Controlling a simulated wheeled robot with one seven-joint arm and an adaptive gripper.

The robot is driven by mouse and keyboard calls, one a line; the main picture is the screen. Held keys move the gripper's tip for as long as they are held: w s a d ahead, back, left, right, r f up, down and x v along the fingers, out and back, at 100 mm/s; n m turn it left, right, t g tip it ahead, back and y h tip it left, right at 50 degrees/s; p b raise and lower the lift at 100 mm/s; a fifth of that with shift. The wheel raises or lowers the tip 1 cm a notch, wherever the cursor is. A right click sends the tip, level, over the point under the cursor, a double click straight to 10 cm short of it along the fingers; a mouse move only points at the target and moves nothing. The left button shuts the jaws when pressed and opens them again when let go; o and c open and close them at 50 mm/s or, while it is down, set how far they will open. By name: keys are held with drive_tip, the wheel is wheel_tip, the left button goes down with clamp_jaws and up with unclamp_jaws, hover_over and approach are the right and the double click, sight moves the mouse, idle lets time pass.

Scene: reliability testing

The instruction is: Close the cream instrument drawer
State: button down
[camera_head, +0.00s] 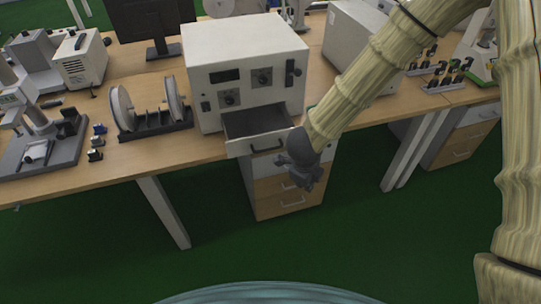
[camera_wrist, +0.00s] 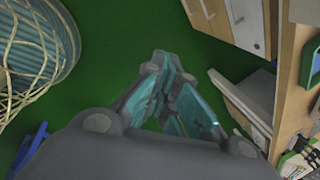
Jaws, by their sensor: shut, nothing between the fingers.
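The cream instrument (camera_head: 245,62) is a boxy unit with a dark display and knobs, standing on the wooden bench. Its drawer (camera_head: 258,143) is pulled out at the bottom of the front, with a dark interior and a dark handle on the cream front panel. My gripper (camera_head: 306,184) is in front of the bench, just right of and below the drawer front, shut and empty. In the wrist view my gripper (camera_wrist: 172,105) shows its fingers together over the green floor.
A wooden under-bench cabinet (camera_head: 285,190) stands below the drawer. A rack with discs (camera_head: 150,118) is left of the instrument, and another cream box (camera_head: 352,42) is to its right. The green floor (camera_head: 90,240) in front is clear.

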drive_tip(key=w+a+r+m+y, duration=0.1)
drive_tip(key=w+a+r+m, duration=0.1)
drive_tip(key=a+r+m, duration=0.3)
drive_tip(key=w+a+r+m+y, duration=0.1)
drive_tip(key=w+a+r+m, duration=0.2)
drive_tip(key=r, duration=0.5)
drive_tip(key=w+a+f, duration=0.1)
drive_tip(key=w+f, duration=0.1)
drive_tip(key=f, duration=0.3)
drive_tip(key=w+a+f+p, duration=0.1)
drive_tip(key=w+f, duration=0.2)
drive_tip(key=f, duration=0.3)
drive_tip(key=shift+a, duration=0.25)
